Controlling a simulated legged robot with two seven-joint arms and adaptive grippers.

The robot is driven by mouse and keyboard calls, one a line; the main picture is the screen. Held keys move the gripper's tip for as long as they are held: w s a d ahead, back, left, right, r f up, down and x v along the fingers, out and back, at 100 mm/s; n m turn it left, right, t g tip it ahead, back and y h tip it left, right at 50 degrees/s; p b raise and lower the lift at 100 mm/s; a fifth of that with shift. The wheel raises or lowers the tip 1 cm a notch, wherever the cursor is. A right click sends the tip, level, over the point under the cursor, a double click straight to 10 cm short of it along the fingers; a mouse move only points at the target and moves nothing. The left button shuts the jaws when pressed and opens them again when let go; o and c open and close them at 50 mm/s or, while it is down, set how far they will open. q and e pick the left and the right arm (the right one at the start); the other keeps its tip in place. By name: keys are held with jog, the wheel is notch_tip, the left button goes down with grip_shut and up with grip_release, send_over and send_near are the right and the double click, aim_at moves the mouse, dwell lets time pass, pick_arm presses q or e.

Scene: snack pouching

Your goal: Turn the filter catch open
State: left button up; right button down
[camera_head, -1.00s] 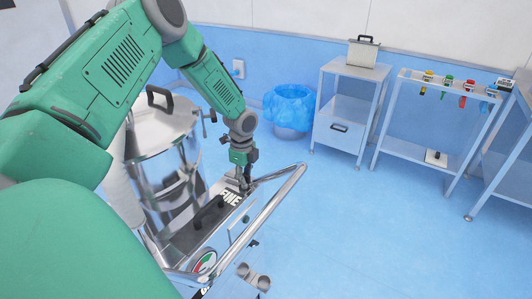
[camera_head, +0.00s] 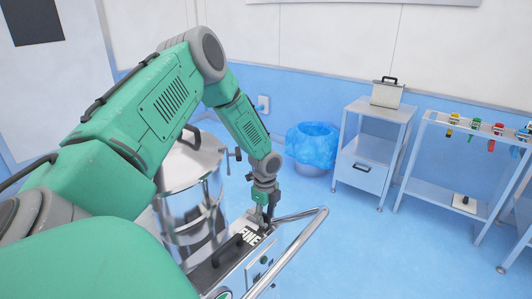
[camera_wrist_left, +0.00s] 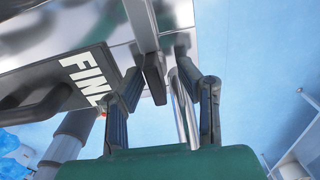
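My left gripper (camera_head: 262,214) reaches down to the far end of the dark filter panel marked "FINE" (camera_head: 250,236), beside the steel machine. In the left wrist view, the gripper's fingers (camera_wrist_left: 166,68) stand apart. A narrow dark piece (camera_wrist_left: 154,80) lies between them, at the end of a metal strip, by the panel's edge. It looks like the catch, but I cannot tell for sure or see whether a finger touches it. The "FINE" panel (camera_wrist_left: 82,75), with its dark handle, is left of the fingers. My right gripper is not in view.
A shiny steel drum (camera_head: 190,205) with a lidded top stands left of the gripper. A tubular rail (camera_head: 290,250) runs along the panel's right side. A blue-lined bin (camera_head: 312,145), a drawer cabinet (camera_head: 365,170) and a tool rack (camera_head: 470,125) stand beyond. Floor at right is clear.

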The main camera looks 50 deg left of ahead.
pick_arm(q)
notch_tip(320, 180, up, 12)
dwell(0.6)
jog(key=shift+a+f, duration=0.1)
dwell(0.4)
